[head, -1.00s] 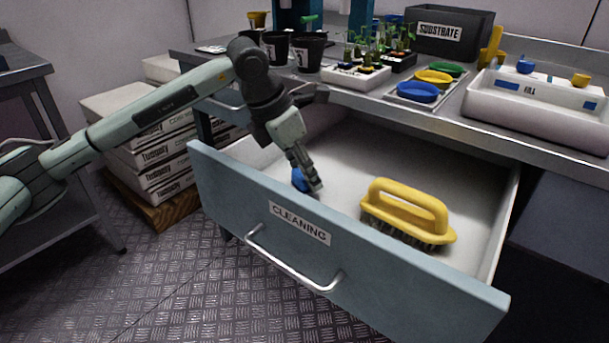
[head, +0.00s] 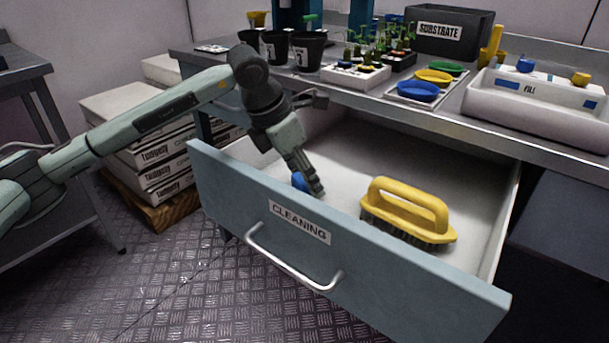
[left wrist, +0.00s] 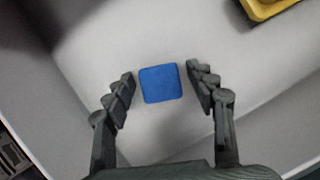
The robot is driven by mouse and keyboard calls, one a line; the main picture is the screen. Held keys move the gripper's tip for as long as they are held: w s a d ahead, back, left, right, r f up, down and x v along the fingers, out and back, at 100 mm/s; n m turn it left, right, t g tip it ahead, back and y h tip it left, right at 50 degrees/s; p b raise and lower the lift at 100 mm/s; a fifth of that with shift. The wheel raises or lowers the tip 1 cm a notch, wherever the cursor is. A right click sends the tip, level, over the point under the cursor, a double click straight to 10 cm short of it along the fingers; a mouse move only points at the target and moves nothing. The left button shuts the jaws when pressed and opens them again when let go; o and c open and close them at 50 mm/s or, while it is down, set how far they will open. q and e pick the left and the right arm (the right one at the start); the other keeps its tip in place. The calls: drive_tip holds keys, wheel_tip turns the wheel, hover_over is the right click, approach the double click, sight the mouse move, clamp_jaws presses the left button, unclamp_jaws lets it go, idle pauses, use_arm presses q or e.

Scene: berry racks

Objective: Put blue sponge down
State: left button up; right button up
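The blue sponge (head: 299,181) lies on the floor of the open drawer labelled CLEANING (head: 345,265), near its left front corner. In the left wrist view the sponge (left wrist: 160,83) shows as a small blue square. My left gripper (left wrist: 161,84) is open over it, one finger on each side with a gap between each finger and the sponge. In the head view my left gripper (head: 312,186) reaches down into the drawer and hides part of the sponge. My right gripper is in neither view.
A yellow-handled brush (head: 408,210) lies in the drawer to the right of the sponge. The drawer's front panel stands close to my left gripper. The counter edge (head: 440,115) overhangs the back of the drawer. The drawer's middle floor is clear.

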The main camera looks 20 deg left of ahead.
use_arm(q)
drive_tip(key=shift+r, duration=0.1)
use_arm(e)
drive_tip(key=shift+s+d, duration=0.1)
use_arm(q)
drive_tip(key=shift+v, duration=0.85)
drive_tip(key=v, duration=1)
drive_tip(key=shift+r+p, duration=0.15)
drive_tip(key=shift+p, duration=0.15)
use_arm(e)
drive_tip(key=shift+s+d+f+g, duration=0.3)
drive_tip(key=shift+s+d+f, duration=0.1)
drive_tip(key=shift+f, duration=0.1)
use_arm(q)
drive_tip(key=shift+s, duration=0.1)
